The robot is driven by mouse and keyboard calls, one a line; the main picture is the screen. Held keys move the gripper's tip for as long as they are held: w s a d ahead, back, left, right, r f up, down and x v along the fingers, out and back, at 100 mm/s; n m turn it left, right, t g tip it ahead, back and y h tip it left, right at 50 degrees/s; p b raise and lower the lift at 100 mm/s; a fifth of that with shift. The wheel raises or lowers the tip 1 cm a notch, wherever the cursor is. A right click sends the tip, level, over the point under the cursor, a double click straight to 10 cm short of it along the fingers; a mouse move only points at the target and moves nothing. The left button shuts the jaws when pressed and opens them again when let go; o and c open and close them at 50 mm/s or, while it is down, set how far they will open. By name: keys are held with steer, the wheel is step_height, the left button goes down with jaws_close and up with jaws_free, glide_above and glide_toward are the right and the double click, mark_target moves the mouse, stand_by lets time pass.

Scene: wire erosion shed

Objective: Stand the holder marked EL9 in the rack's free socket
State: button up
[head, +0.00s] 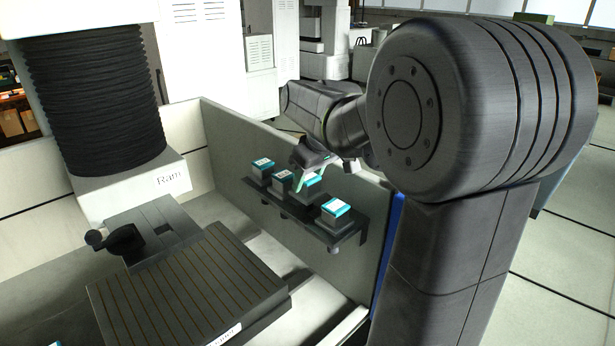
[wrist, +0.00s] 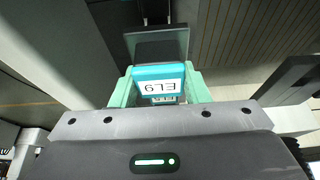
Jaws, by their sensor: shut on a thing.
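The EL9 holder (wrist: 160,82) is a dark block with a blue top band and a white label, read upside down in the wrist view. My gripper (wrist: 158,92) has its pale green fingers closed on both sides of it. In the head view my gripper (head: 308,172) is over the rack (head: 309,218), a dark shelf on the grey wall panel, and the held holder (head: 306,189) is in line with the other holders. Whether it is seated in a socket or just above one cannot be told. The socket under it is hidden.
Two blue-topped holders (head: 262,167) (head: 282,178) stand on the rack left of my gripper, and one (head: 335,209) stands to the right. A slotted machine table (head: 190,285) lies in front, with a dark clamp (head: 125,242) and the ram (head: 90,100) at left.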

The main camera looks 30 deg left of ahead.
steer(key=shift+f+b, duration=0.65)
steer(key=shift+f, duration=0.55)
steer(key=shift+f, duration=0.3)
steer(key=o, duration=1.4)
steer(key=shift+c, duration=0.2)
steer(key=v, duration=1.4)
steer(key=shift+b, duration=0.4)
